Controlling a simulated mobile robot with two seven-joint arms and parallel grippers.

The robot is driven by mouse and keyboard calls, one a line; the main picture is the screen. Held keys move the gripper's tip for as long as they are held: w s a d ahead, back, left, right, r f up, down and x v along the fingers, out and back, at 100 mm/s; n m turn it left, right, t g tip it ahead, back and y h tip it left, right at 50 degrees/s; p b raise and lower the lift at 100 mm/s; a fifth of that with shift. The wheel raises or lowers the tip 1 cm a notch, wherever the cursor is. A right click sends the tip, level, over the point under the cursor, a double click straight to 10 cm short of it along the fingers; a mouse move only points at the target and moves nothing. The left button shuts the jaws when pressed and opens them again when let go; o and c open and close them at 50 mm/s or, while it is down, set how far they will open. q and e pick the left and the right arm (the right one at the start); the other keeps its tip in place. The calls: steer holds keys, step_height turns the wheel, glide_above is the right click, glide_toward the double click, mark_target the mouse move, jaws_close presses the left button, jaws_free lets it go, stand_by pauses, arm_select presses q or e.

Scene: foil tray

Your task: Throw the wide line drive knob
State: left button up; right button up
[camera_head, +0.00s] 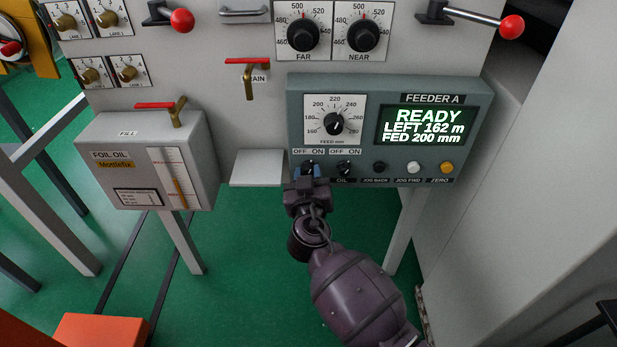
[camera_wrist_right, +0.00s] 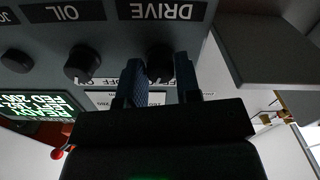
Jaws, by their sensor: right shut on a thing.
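The feeder panel (camera_head: 470,95) is a grey-green box labelled FEEDER A. Its screen (camera_head: 425,127) reads READY, LEFT 162 m, FED 200 mm. The black drive knob (camera_head: 309,166) is at the panel's lower left, under an OFF ON label, with my right gripper (camera_head: 307,178) on it from below. In the right wrist view the drive knob (camera_wrist_right: 159,62) is between the two blue fingers of my right gripper (camera_wrist_right: 160,82), beside the upside-down DRIVE label. The gripper is shut on it. The knob's pointer is hidden. My left gripper is out of view.
The oil knob (camera_head: 344,167) is close to the right of the drive knob, then the jog and zero buttons (camera_head: 446,167). The feed dial (camera_head: 333,124) is above. A grey plate (camera_head: 257,167) is left of the panel, and the oil box (camera_head: 150,160) further left.

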steer(key=n, duration=0.4)
steer(key=shift+r, duration=0.1)
steer(key=n+p, duration=0.1)
steer(key=n, duration=0.4)
steer(key=shift+d+n, duration=0.1)
steer(key=shift+n, duration=0.2)
stand_by(0.4)
steer(key=o, duration=0.9)
steer(key=s+p, duration=0.1)
steer(key=s, duration=0.9)
steer(key=shift+s+p, duration=0.3)
steer(key=shift+s, duration=0.1)
